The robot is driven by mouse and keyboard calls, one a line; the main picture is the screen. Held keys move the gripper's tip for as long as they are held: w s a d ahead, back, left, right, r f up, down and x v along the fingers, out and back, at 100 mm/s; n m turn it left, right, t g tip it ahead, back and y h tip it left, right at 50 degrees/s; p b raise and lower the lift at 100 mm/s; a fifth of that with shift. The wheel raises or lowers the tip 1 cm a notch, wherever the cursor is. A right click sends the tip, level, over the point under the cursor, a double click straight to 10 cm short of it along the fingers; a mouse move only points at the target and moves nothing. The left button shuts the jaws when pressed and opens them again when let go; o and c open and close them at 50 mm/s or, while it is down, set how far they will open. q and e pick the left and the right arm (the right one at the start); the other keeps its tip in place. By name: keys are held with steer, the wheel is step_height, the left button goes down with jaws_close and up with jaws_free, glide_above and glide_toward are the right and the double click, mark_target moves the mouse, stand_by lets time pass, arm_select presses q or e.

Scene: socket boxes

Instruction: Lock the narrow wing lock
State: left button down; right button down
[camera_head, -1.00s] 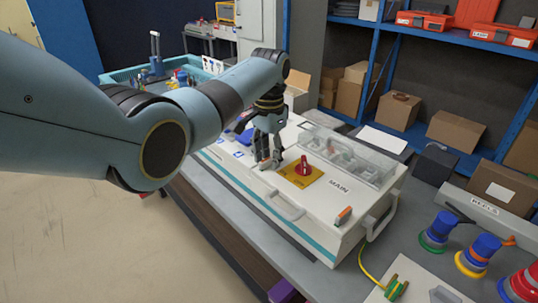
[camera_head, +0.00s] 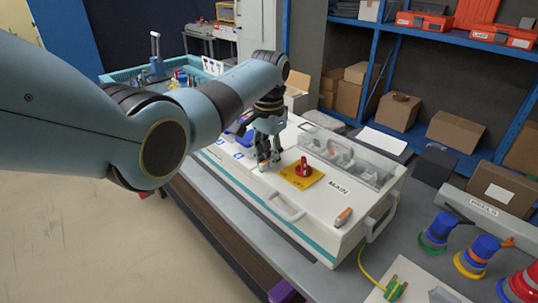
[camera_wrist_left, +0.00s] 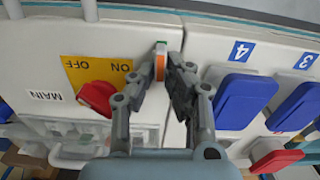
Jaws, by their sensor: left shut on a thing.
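A small wing lock (camera_wrist_left: 160,63), orange and white with a green end, sits on the white box top at a seam in the left wrist view. My left gripper (camera_head: 267,162) points down onto the box lid, left of the red switch. In the left wrist view its fingers (camera_wrist_left: 161,72) are shut on the two sides of the lock. In the head view the fingers hide this lock. A second orange and grey lock (camera_head: 343,216) stands at the near right corner of the white box (camera_head: 318,208). My right gripper is not in view.
A red rotary switch (camera_head: 303,168) on a yellow plate (camera_head: 314,178) is close beside the gripper. A clear cover (camera_head: 350,158) stands behind it. Blue socket covers (camera_wrist_left: 243,101) are on the gripper's other side. A carry handle (camera_head: 287,209) is at the front.

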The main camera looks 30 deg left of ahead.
arm_select(q)
steer(key=n+p, duration=0.1)
steer(key=n, duration=0.1)
steer(key=n+p, duration=0.1)
steer(key=shift+a+r+n, duration=0.15)
steer(key=shift+n, duration=0.25)
steer(key=n+p, duration=0.2)
steer(key=n, duration=0.3)
steer(key=shift+a+p, duration=0.25)
steer(key=shift+p, duration=0.15)
steer(key=n, duration=0.2)
steer(key=n+p, duration=0.1)
steer(key=n, duration=0.1)
steer(key=shift+s+a+n, duration=0.15)
steer(key=shift+n, duration=0.25)
steer(key=shift+s+a+n+p, duration=0.1)
steer(key=shift+n+p, duration=0.55)
steer(key=shift+n, duration=1.15)
steer(key=c, duration=1.4)
jaws_free()
steer(key=shift+o, duration=0.2)
step_height(320, 180, up, 12)
